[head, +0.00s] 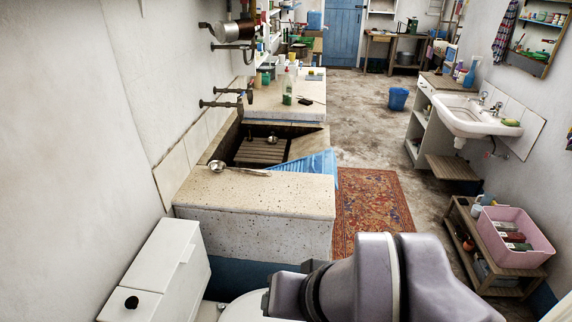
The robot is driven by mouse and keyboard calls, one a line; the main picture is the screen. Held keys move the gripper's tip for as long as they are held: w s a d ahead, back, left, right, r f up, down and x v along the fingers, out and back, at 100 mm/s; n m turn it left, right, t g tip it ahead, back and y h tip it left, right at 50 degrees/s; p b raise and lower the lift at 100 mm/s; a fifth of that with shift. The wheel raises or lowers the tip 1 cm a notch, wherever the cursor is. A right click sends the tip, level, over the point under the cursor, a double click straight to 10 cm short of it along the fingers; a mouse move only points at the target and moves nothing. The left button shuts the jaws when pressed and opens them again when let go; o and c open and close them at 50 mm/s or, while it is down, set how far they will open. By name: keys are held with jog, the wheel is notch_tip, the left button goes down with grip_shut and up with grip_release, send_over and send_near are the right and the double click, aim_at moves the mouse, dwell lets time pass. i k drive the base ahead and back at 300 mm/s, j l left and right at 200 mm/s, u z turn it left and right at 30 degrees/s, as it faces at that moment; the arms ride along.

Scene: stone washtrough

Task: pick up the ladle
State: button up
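A metal ladle (218,166) lies on the near speckled ledge of the stone washtrough (265,195). Its round bowl is to the left, near the wall-side edge, and its thin handle runs to the right along the ledge. A second small round metal thing (272,139) shows in the trough's basin; I cannot tell what it is. My arm's grey links fill the bottom middle, well in front of the trough and apart from the ladle. My gripper's fingers do not show.
A blue ribbed washboard-like piece (312,164) leans at the basin's right. Taps (222,104) stick out from the left wall. A green bottle (287,88) stands on the far ledge.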

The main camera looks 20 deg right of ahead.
aim_at(217, 166)
jog(key=u, duration=2)
jog(key=k+l, duration=0.15)
jog(key=l, duration=0.15)
jog(key=k+l, duration=0.1)
jog(key=l, duration=0.15)
jog(key=k+l, duration=0.15)
jog(key=l, duration=0.15)
jog(key=l+u, duration=0.1)
jog(key=l, duration=1.85)
jog(key=k+l+u, duration=0.15)
jog(key=l, duration=0.8)
